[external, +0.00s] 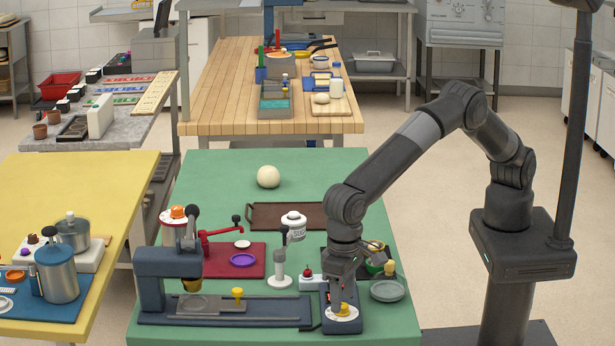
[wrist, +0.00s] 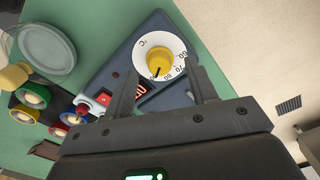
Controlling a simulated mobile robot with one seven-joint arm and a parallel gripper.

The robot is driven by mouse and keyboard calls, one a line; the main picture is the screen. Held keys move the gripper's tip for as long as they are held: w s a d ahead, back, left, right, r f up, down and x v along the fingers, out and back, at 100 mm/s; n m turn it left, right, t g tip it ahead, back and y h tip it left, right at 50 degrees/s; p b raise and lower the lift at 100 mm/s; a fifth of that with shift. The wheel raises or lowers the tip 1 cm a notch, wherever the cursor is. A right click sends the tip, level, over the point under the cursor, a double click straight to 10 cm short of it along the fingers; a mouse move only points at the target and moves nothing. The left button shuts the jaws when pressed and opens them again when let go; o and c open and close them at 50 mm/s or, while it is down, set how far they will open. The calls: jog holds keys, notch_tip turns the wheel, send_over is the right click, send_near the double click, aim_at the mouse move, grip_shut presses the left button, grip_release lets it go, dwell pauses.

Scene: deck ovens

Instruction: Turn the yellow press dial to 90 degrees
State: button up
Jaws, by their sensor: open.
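The yellow press dial (wrist: 159,62) sits on a round white scale plate with printed numbers and a °C mark, on a dark blue control box (wrist: 125,62). A black pointer mark shows on the dial's lower edge, near the numbers; its exact reading is too small to tell. My gripper (wrist: 163,73) is open, its two fingers on either side of the dial's lower part, with visible gaps; I cannot tell whether they touch it. A red display beside the dial is partly hidden by the left finger. In the external view my gripper (external: 342,288) points down just above the dial (external: 344,309).
The dark blue press (external: 168,264) stands left of the control box on the green table (external: 205,170).

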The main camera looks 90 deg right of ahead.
notch_tip(320, 180, up, 9)
dwell(0.3)
dwell(0.4)
jog(key=s+d+r+n+t, duration=0.1)
jog(key=s+d+r, duration=0.1)
jog(key=d+r, duration=0.6)
jog(key=s+d+r+y, duration=0.1)
jog(key=d+r, duration=0.2)
jog(key=d, duration=0.9)
jog(key=s+d+r+n+t, duration=0.1)
jog(key=s+d+r, duration=0.1)
jog(key=d+r, duration=0.6)
jog(key=s+d+n+t, duration=0.2)
jog(key=s+d, duration=0.8)
jog(key=d, duration=0.4)
jog(key=s+d+f, duration=0.3)
jog(key=s, duration=0.3)
jog(key=s+d+f+n+t+h, duration=0.1)
jog(key=s+d+f, duration=0.2)
jog(key=s, duration=0.4)
jog(key=shift+s+d+f+t, duration=0.15)
jog(key=shift+d+f+t, duration=0.2)
jog(key=shift+d, duration=0.45)
